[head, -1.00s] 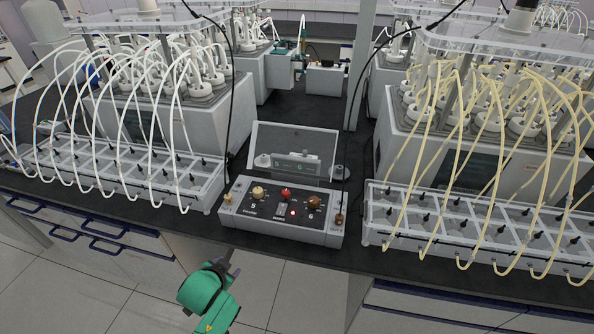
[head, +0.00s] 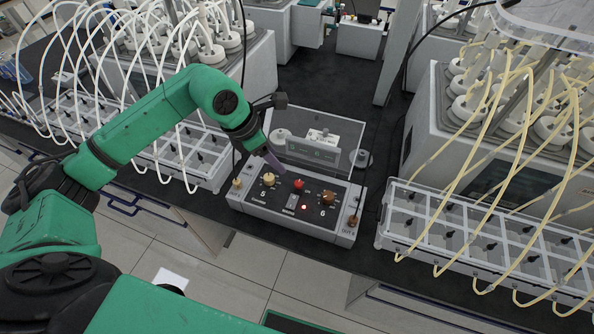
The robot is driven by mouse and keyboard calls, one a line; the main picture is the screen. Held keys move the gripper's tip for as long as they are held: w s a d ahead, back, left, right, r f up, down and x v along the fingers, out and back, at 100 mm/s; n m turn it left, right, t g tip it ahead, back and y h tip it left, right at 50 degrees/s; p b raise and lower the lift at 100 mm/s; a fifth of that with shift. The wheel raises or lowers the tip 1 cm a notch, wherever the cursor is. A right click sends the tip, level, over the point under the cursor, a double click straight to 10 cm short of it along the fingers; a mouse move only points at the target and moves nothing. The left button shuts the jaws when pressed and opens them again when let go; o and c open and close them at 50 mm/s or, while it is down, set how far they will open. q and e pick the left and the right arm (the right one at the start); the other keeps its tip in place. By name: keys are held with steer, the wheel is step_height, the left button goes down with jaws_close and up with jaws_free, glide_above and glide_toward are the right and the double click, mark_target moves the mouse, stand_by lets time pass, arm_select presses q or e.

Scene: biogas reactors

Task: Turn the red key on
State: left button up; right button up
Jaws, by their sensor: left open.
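The red key (head: 299,184) is a small red knob in the upper middle of the control box's dark panel (head: 286,202). A cream knob (head: 269,179) sits to its left and a brown knob (head: 328,197) to its right. My left gripper (head: 274,163) points down over the back edge of the panel, just behind and left of the red key. It is open and seems apart from the key. Its fingertips are small and partly blend together in the view. My right gripper is not in view.
A grey display unit (head: 313,149) stands right behind the panel, close to my left gripper. Racks with looping tubes flank the box: white tubes left (head: 180,150), yellow tubes right (head: 480,230). A black cable hangs beside my left wrist. The black bench top is narrow in front.

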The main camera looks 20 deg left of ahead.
mark_target(297, 183)
arm_select(q)
steer(key=p+x, duration=0.1)
steer(key=x, duration=0.3)
steer(key=p+x, duration=0.1)
steer(key=x, duration=0.3)
steer(key=p+x, duration=0.2)
steer(key=x, duration=0.3)
steer(key=shift+s+d+r, duration=0.1)
steer(key=shift+s+d, duration=0.05)
steer(key=shift+d, duration=0.2)
steer(key=shift+s+d, duration=0.1)
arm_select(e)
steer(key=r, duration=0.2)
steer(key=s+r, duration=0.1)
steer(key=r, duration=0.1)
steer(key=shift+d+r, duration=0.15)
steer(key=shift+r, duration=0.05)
arm_select(q)
steer(key=shift+f, duration=0.2)
jaws_close()
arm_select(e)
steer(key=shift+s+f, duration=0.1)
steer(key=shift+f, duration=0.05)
